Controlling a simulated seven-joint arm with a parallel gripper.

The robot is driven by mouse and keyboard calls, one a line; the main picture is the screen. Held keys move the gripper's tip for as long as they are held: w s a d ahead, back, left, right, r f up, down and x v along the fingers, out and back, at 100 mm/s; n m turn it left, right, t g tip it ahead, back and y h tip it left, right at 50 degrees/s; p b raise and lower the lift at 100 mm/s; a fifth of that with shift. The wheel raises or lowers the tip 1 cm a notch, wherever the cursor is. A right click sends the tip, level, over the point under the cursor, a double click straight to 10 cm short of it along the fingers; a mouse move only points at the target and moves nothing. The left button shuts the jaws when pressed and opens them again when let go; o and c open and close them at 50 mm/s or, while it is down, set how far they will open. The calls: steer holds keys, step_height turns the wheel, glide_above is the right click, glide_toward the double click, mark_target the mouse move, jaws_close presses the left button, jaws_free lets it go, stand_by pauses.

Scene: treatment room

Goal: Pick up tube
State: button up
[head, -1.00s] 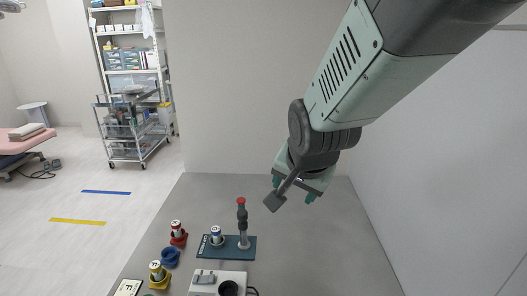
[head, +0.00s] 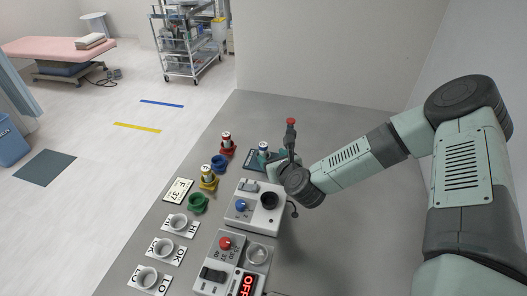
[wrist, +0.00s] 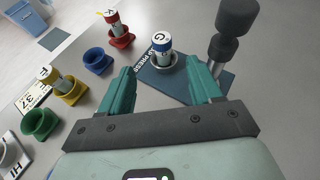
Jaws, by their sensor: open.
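A white tube with a blue band (wrist: 161,42) stands upright in a pale cup on a dark blue press plate (wrist: 212,82). It also shows in the head view (head: 263,147), close to my gripper. My gripper (wrist: 160,72) is open and empty, its green fingers pointing at this tube, which lies just beyond and between the tips. A tube with a red band (wrist: 114,20) stands in a red holder, and a yellow-banded tube (wrist: 52,78) stands in a yellow holder, both left of my gripper. In the head view my gripper (head: 275,166) is partly hidden by my wrist.
The dark press post (wrist: 226,45) rises close beside my right finger. Empty blue (wrist: 98,61) and green (wrist: 39,124) holders stand to the left. White devices (head: 254,205) with a dark round well and a red display sit nearer. The grey table is clear at the right back.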

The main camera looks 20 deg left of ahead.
mark_target(265, 149)
steer(key=shift+m, duration=0.5)
steer(key=x, duration=1.1)
steer(key=shift+w+d+f, duration=0.1)
steer(key=c, duration=1)
